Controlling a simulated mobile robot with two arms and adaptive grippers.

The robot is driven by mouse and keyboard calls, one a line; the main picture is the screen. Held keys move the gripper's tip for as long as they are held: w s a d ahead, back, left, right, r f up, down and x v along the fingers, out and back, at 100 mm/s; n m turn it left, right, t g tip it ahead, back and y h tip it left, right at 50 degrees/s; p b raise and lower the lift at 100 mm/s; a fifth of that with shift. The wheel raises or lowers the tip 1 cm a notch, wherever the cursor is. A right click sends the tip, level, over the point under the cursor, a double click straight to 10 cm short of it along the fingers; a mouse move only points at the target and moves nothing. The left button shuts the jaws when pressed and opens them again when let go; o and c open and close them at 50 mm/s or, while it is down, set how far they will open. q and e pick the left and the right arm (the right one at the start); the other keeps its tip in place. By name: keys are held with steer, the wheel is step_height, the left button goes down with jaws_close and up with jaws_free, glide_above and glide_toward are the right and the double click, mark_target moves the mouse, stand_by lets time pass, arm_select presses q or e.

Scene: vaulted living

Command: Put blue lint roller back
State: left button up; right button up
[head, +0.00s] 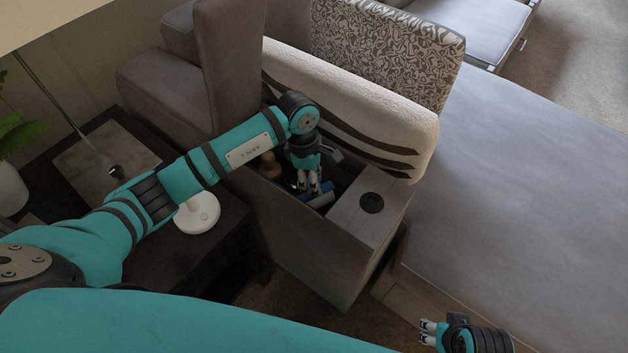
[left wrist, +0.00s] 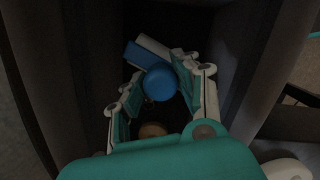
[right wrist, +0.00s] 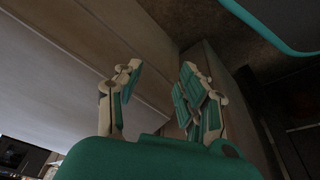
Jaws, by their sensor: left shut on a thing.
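The blue lint roller shows in the left wrist view as a round blue end (left wrist: 160,83) between my left gripper's (left wrist: 157,88) fingers. My left gripper (head: 313,187) is shut on it and reaches down into the open storage compartment of the sofa armrest (head: 300,235). In the head view, blue parts (head: 323,197) show beside the fingertips, inside the compartment. A blue and white piece (left wrist: 150,52) lies just past the round end; I cannot tell if it belongs to the roller. My right gripper (head: 430,332) is open and empty, low beside the sofa.
A round tan object (head: 269,166) sits in the compartment's left part. A dark round cup holder (head: 371,203) is on the armrest top. A striped cushion (head: 370,115) leans behind. A dark side table with a white round base (head: 198,213) and a plant (head: 15,150) stands left.

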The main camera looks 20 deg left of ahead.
arm_select(q)
steer(key=shift+f, duration=0.15)
arm_select(e)
steer(key=shift+r, duration=0.2)
arm_select(q)
steer(key=shift+f, duration=0.1)
steer(key=o, duration=1.1)
arm_select(e)
steer(key=shift+s+r, duration=0.1)
steer(key=shift+r, duration=0.2)
steer(key=shift+r, duration=0.1)
arm_select(q)
steer(key=r, duration=0.4)
steer(key=a+r+p, duration=0.1)
steer(key=r, duration=0.3)
steer(key=r+p, duration=0.1)
steer(key=r, duration=0.3)
steer(key=shift+a, duration=0.4)
arm_select(e)
step_height(320, 180, down, 7)
